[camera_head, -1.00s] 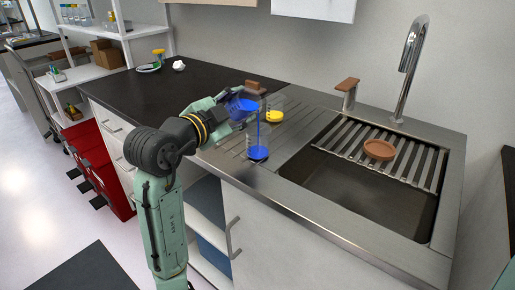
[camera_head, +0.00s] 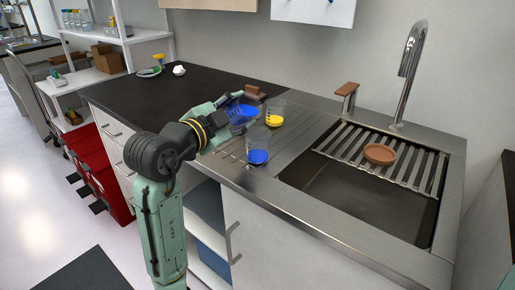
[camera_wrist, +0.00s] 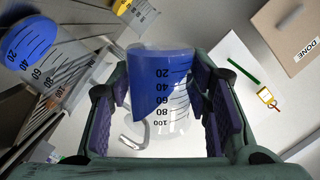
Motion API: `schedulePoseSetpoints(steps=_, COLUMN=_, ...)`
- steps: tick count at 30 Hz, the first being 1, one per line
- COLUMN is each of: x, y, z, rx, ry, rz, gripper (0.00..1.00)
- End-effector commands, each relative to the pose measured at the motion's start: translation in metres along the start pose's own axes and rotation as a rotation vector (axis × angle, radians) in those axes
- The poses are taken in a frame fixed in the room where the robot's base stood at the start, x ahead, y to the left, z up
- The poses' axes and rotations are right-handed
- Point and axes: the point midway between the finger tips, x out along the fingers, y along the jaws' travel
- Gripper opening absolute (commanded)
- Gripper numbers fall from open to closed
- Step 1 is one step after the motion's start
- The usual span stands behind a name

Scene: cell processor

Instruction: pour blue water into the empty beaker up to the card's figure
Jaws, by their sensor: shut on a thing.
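My gripper (camera_head: 228,108) is shut on a clear beaker with blue water (camera_head: 243,111), held tilted above the counter. In the wrist view the held beaker (camera_wrist: 160,95) sits between both finger pads, its printed marks running from 20 to 100. The receiving beaker (camera_head: 258,148) stands upright on the steel drainboard, just below and right of the held one, with blue water in its bottom. It also shows at the left of the wrist view (camera_wrist: 62,70), its blue lying near the 20 mark; the exact level is hard to read. No card figure is legible.
A beaker with yellow liquid (camera_head: 274,114) stands close behind the receiving beaker. The sink (camera_head: 350,190) lies to the right, with a brown dish (camera_head: 380,153) on its rack. A brown board marked DONE (camera_wrist: 290,40) shows in the wrist view. The dark counter (camera_head: 150,98) is largely clear.

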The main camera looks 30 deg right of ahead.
Motion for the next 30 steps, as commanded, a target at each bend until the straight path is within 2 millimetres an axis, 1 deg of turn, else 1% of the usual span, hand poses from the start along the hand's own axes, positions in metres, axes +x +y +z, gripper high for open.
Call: schedulePoseSetpoints(steps=30, x=0.0, y=0.0, z=0.0004, rx=0.07, ry=0.0, rz=-0.011, gripper=0.0)
